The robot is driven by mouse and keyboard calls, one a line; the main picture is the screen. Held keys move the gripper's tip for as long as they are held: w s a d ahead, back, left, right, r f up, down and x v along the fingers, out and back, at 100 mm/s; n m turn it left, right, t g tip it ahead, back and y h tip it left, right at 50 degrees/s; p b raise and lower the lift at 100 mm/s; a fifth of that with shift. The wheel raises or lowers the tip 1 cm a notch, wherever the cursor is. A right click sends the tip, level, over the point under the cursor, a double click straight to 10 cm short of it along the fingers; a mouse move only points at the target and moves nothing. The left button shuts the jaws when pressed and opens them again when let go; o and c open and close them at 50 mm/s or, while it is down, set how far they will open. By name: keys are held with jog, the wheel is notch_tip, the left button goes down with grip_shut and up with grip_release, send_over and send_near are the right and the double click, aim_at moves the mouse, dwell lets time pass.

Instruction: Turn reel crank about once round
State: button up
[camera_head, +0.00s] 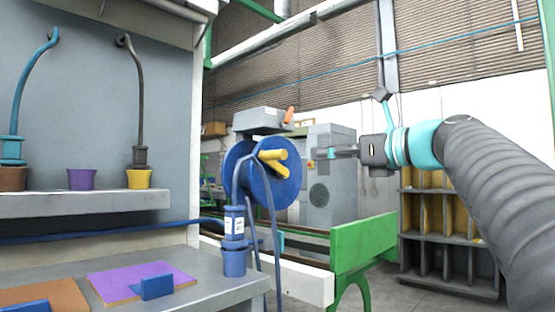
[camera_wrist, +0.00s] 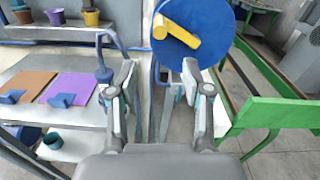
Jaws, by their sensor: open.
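The blue reel (camera_head: 262,178) hangs in the middle of the head view, with a blue hose running down from it. Its yellow crank (camera_head: 273,160) sticks out from the face towards the right. In the wrist view the reel (camera_wrist: 205,22) is at the top, with the yellow crank arm (camera_wrist: 178,32) and its handle (camera_wrist: 160,27) beyond my fingertips. My gripper (camera_wrist: 159,75) is open and empty, its two fingers well apart. In the head view my gripper (camera_head: 322,153) is to the right of the crank, apart from it.
A green bench frame (camera_head: 364,240) stands below and right of the reel. A grey worktable (camera_head: 215,290) with a purple mat (camera_head: 140,282) and a blue holder (camera_head: 234,262) is at the lower left. A shelf with coloured pots is above it. A grey machine (camera_head: 331,190) stands behind.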

aim_at(288, 155)
jog(key=x, duration=1.3)
jog(key=shift+w+a, duration=0.25)
jog(key=shift+a, duration=0.05)
grip_shut()
